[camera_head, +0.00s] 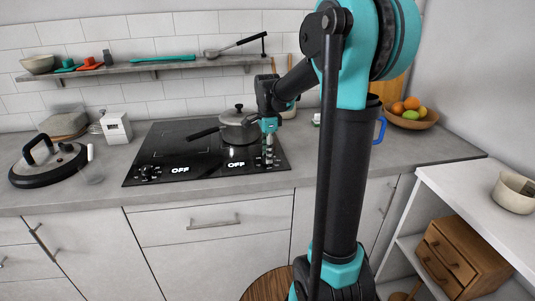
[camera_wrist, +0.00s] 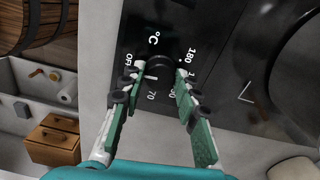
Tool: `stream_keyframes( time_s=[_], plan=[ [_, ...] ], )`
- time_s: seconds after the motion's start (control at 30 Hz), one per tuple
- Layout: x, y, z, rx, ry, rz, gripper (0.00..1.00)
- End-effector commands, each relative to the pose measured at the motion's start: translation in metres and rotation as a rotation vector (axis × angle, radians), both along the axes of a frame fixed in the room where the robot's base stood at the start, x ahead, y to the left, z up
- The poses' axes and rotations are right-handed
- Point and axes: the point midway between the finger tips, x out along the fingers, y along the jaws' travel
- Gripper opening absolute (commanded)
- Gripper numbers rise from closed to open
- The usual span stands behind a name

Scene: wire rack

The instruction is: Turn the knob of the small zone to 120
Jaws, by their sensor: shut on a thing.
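The black cooktop (camera_head: 185,150) is set in the counter, with two displays on its front edge, both reading OFF. My gripper (camera_head: 268,158) is lowered at the cooktop's front right, over the right-hand control area. In the wrist view, my gripper (camera_wrist: 158,70) has its two green fingers on either side of a dark round knob (camera_wrist: 160,62), shut on it. The dial around it shows OFF, 70, 180 and °C; other numbers are partly hidden by the fingers. A short white mark shows at the knob's lower left, between OFF and 70.
A grey pot (camera_head: 240,128) with a lid stands on the cooktop close to my gripper. Another knob (camera_head: 147,173) sits at the front left. A large lid (camera_head: 47,163) and a white box (camera_head: 116,127) are on the left counter; a fruit bowl (camera_head: 424,121) is on the right.

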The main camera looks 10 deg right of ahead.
Motion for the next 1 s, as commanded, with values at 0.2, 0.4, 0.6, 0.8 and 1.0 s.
stream_keyframes(
  time_s=[0.2,0.4,0.6,0.8,1.0],
  plan=[
    [0.0002,-0.0001,0.0002,0.000,0.000,0.161,0.03],
    [0.0002,-0.0001,0.0002,0.000,0.000,0.350,0.03],
    [0.0003,-0.0001,0.0002,0.000,0.000,0.541,0.03],
    [0.0003,-0.0001,0.0002,0.000,0.000,0.731,0.03],
    [0.0004,-0.0001,0.0002,0.000,0.000,0.921,0.03]
  ],
)
